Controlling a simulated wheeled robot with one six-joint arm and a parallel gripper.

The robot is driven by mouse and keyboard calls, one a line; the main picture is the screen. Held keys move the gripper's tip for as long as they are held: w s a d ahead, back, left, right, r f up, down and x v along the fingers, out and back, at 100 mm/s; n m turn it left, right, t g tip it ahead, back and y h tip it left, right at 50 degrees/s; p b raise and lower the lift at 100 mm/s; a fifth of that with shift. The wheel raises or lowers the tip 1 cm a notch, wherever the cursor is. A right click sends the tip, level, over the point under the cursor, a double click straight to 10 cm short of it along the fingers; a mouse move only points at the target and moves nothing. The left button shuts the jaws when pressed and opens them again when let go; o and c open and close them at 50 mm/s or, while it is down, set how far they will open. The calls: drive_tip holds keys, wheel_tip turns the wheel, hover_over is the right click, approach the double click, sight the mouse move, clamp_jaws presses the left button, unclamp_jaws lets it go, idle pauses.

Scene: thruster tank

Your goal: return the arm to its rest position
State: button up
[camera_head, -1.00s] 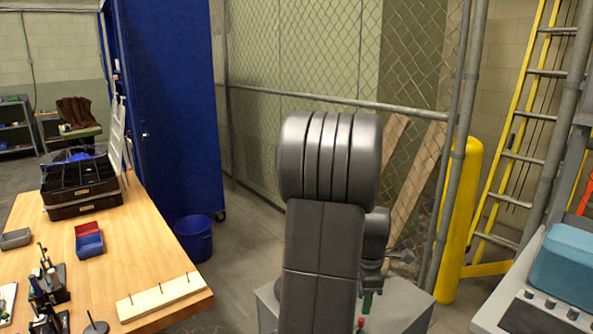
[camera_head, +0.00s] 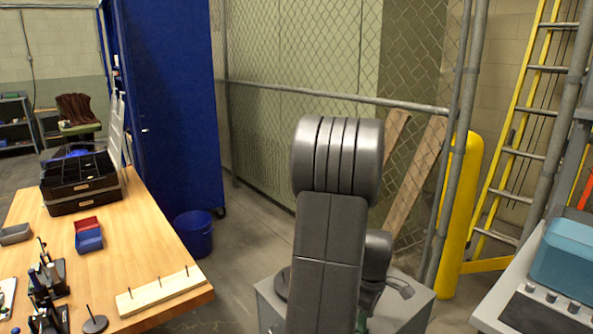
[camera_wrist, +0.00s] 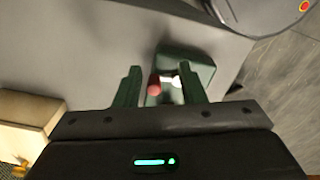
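My arm (camera_head: 328,225) stands folded in the head view, its dark links in front of the fence. My gripper (camera_wrist: 161,69) shows in the wrist view with its two green fingers apart, so it is open. A small red-ended thing (camera_wrist: 154,85) and a green block with a white spot (camera_wrist: 190,70) appear beyond and between the fingers, over a grey surface. I see nothing clamped. In the head view the gripper is mostly hidden behind the arm.
A wooden workbench (camera_head: 150,235) with bins and tools is at left. A blue bucket (camera_head: 193,235) stands beside a blue cabinet (camera_head: 170,110). A yellow post (camera_head: 458,220), ladder (camera_head: 510,160) and a bench with a teal box (camera_head: 565,265) are at right. Floor shows between.

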drive_tip(key=m, duration=0.1)
drive_tip(key=s+m, duration=0.1)
drive_tip(key=m, duration=0.3)
drive_tip(key=s+m, duration=0.1)
drive_tip(key=m, duration=0.1)
drive_tip(key=shift+a+b, duration=0.1)
drive_tip(key=shift+b, duration=0.25)
drive_tip(key=m, duration=0.4)
drive_tip(key=shift+s+a, duration=0.3)
drive_tip(key=shift+s, duration=0.05)
drive_tip(key=shift+s+a+m+b, duration=0.15)
drive_tip(key=shift+m+b, duration=0.05)
drive_tip(key=shift+m, duration=0.55)
drive_tip(key=shift+s+a+m+b, duration=0.1)
drive_tip(key=shift+a+m+b, duration=0.1)
drive_tip(key=shift+m, duration=0.55)
drive_tip(key=shift+r, duration=0.2)
